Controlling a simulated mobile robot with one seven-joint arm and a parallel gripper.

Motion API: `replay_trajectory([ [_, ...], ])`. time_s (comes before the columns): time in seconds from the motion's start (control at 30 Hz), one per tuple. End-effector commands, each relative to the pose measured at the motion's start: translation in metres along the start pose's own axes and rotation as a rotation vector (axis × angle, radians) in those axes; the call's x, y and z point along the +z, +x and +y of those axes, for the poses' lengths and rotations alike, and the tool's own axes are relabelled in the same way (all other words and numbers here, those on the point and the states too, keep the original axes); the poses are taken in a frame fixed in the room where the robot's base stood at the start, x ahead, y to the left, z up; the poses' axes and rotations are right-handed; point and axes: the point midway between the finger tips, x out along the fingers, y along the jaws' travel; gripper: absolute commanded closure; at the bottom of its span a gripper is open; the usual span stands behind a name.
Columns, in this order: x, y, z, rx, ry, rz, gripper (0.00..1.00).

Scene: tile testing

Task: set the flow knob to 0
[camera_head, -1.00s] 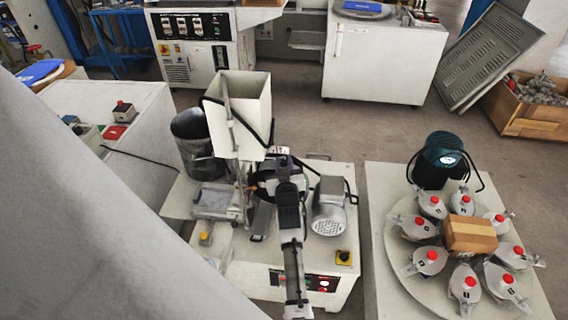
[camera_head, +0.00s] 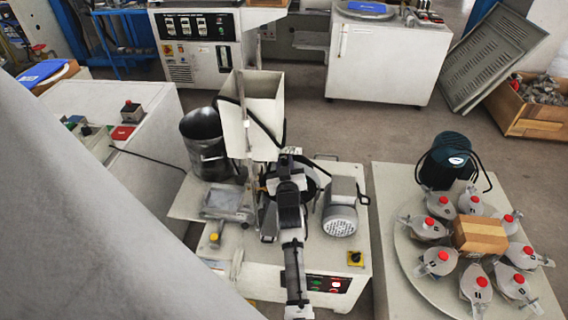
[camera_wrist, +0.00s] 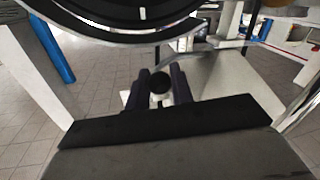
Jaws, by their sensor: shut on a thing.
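The flow knob appears to be the round black knob (camera_wrist: 160,84) between my fingers in the wrist view, with a pale part below it. My gripper (camera_wrist: 161,76) is shut on this knob, with one dark finger on each side. Any scale or mark on the knob is too small to read. In the head view my gripper (camera_head: 287,160) is at the middle of the bench machine, beside the white hopper (camera_head: 252,108). My own arm hides the knob there.
A silver motor (camera_head: 340,212) stands right of my arm, and a dark cylindrical vessel (camera_head: 203,145) stands left of the hopper. A black ring crosses the top of the wrist view (camera_wrist: 150,22). A round table (camera_head: 412,262) with several red-capped holders is at the right.

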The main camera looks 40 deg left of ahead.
Motion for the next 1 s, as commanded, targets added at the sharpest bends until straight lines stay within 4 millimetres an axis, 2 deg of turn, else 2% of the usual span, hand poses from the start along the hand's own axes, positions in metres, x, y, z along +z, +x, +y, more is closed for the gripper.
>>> replay_trajectory([
  [0.03,-0.001,0.000,-0.006,-0.009,0.000,0.001,1.00],
  [0.23,-0.002,0.000,-0.007,-0.012,0.001,0.002,1.00],
  [0.27,-0.002,0.000,-0.008,-0.013,0.001,0.002,0.76],
  [0.4,-0.002,0.000,-0.007,-0.012,0.001,0.003,0.58],
  [0.77,0.000,-0.004,-0.005,-0.008,0.000,0.001,0.58],
  [0.87,0.001,-0.015,-0.005,-0.007,0.000,0.001,0.58],
  [1.0,0.002,-0.041,-0.004,-0.007,0.002,0.000,0.58],
])
